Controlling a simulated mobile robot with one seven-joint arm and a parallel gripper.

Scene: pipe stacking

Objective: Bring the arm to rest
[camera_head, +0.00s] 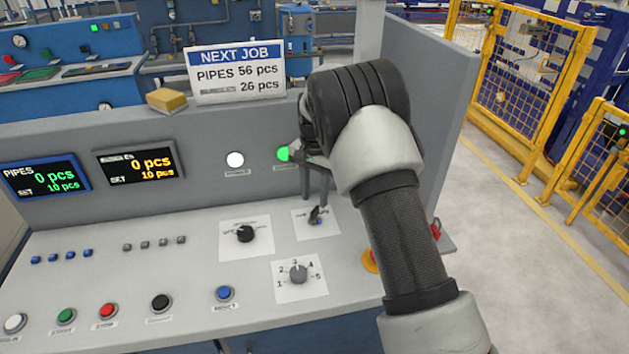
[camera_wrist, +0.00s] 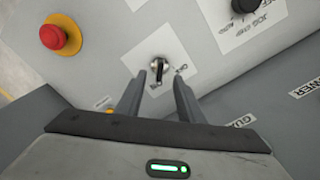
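My gripper (camera_head: 314,198) hangs over the right part of the control panel, fingers pointing down. In the wrist view my gripper (camera_wrist: 159,78) has its two fingers apart, with a clear gap and nothing clamped. A small black and silver key-like switch (camera_head: 315,214) on a white label plate stands just beyond the fingertips. The switch also shows in the wrist view (camera_wrist: 158,68), between the fingertips in the picture. I cannot tell how much height separates them. My arm reaches up from the lower right and bends over the panel.
A black rotary knob (camera_head: 244,234) and a grey numbered selector (camera_head: 298,273) sit nearby. A red emergency button (camera_wrist: 61,36) on a yellow base is close by. Several push buttons line the front. A "NEXT JOB" sign (camera_head: 238,72) stands behind. Open floor (camera_head: 520,250) lies right.

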